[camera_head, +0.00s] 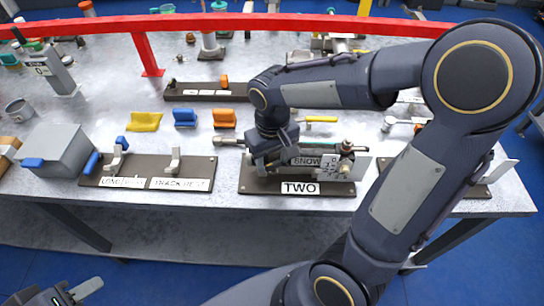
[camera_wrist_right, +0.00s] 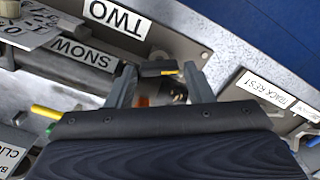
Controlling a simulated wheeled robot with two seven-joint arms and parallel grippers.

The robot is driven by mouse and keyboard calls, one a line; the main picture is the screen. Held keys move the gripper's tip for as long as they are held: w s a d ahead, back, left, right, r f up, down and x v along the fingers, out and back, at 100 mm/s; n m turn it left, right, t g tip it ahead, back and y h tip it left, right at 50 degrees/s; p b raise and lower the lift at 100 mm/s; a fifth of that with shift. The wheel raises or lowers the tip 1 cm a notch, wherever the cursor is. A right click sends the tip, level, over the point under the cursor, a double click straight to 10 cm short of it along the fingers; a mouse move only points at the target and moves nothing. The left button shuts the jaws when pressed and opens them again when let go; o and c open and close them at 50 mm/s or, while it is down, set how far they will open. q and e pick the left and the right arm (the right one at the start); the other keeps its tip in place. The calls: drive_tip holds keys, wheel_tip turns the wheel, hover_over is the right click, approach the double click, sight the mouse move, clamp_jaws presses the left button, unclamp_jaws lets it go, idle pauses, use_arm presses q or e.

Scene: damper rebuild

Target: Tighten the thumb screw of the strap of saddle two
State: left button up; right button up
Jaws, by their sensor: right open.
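Saddle two is a dark base (camera_head: 252,184) with a "TWO" label (camera_head: 300,188), at the front of the table. The label also shows upside down in the wrist view (camera_wrist_right: 117,16). A grey damper with a "SNOW" label (camera_head: 306,161) lies along the saddle. My right gripper (camera_wrist_right: 160,78) is over the saddle's left end, its fingers apart. A small dark bar with a yellow mark (camera_wrist_right: 158,69), seemingly the thumb screw, shows between the fingertips; contact cannot be told. My arm hides much of the strap in the head view. My left gripper (camera_head: 80,292) is at the lower left, away from the table.
Left of saddle two is a base with two rests (camera_head: 190,184) and a grey box (camera_head: 58,148). Yellow, blue and orange blocks (camera_head: 185,117) stand behind. A red rail (camera_head: 250,22) crosses the back of the table.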

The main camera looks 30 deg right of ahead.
drive_tip(key=c, duration=0.7)
drive_tip(key=shift+m, duration=0.3)
drive_tip(key=m, duration=0.3)
drive_tip(key=shift+d, duration=0.1)
drive_tip(key=shift+d+m+b, duration=0.1)
drive_tip(key=shift+m+b, duration=0.2)
drive_tip(key=shift+m, duration=1.6)
drive_tip(key=o, duration=0.7)
